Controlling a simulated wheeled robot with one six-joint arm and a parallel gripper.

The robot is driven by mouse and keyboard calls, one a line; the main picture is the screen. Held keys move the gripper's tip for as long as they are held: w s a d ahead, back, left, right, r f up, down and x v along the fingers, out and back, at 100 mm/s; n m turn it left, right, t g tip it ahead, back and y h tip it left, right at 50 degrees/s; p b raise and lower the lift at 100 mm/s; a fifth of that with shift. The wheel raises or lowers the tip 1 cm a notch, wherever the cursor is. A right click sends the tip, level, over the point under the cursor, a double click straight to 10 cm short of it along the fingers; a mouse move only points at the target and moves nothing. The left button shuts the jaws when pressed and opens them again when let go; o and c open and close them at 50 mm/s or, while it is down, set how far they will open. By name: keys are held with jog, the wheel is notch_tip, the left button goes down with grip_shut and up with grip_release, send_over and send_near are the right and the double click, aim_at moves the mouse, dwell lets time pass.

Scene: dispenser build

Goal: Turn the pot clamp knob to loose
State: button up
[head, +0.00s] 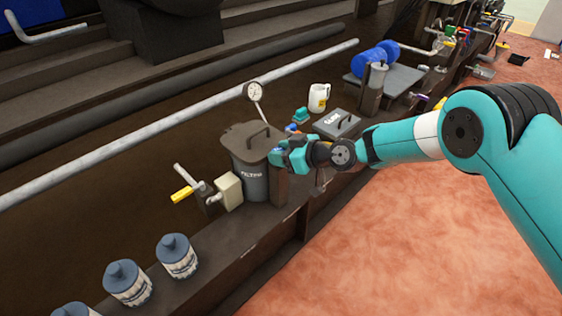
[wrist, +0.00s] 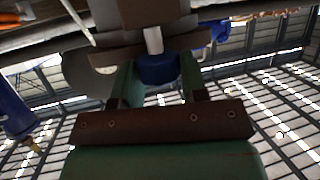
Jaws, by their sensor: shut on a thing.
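The pot (head: 254,182), a grey canister with lettering and a brown handled lid, stands on the dark ledge in the head view. My gripper (head: 276,157) is at its right side, by a brown upright post (head: 278,186). In the wrist view, my gripper (wrist: 160,76) has its two green fingers on either side of a round blue knob (wrist: 158,70) and is shut on it. The knob sits on a short pale metal stem (wrist: 153,40) below a brown block. The knob's turn position cannot be read. In the head view my gripper mostly hides the knob.
A pressure gauge (head: 254,91) stands behind the pot. A yellow-handled valve (head: 182,194) and beige box (head: 228,190) are to its left.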

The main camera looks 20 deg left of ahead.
jog(key=shift+w+f+n+g+b, duration=0.15)
jog(key=shift+n+g+b, duration=0.65)
jog(key=shift+g+b, duration=0.2)
jog(key=o, duration=0.9)
jog(key=p+v, duration=0.4)
jog(key=v, duration=1.3)
jog(key=shift+d, duration=0.3)
